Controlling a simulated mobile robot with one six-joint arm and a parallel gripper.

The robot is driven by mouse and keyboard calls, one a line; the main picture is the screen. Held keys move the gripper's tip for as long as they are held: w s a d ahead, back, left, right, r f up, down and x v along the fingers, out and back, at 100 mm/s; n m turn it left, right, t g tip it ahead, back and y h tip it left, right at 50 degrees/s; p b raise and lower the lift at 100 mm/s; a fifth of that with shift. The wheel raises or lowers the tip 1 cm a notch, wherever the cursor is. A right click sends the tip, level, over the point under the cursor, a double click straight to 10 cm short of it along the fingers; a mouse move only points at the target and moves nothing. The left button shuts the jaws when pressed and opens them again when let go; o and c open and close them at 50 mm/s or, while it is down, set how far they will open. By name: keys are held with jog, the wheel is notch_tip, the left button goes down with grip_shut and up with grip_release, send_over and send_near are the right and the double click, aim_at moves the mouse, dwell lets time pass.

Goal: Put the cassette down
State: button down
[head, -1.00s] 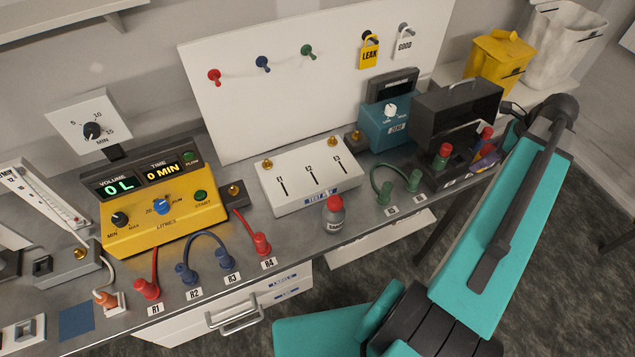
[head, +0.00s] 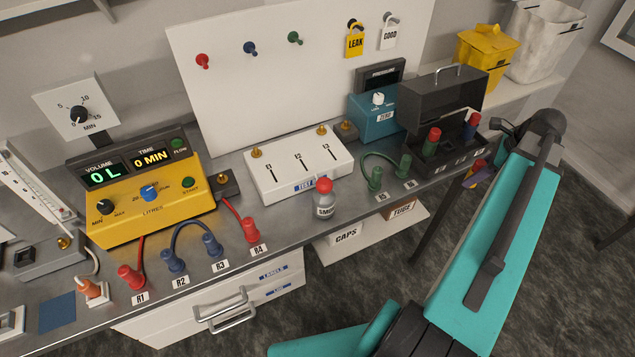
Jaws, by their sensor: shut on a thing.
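My teal arm reaches up the right side of the head view, and its wrist bends over at the bench's right end. My gripper (head: 490,172) is mostly hidden behind the arm. It is shut on a small purple, red and yellow piece, which I take to be the cassette (head: 473,177). The cassette is partly covered and shows just off the bench's front edge, below the dark open-fronted box (head: 443,98). I cannot tell its height or whether it touches anything.

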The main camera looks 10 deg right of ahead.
notch_tip(320, 180, down, 7)
jog(key=b, duration=0.6)
jog(key=shift+s+d, duration=0.1)
jog(key=shift+s, duration=0.05)
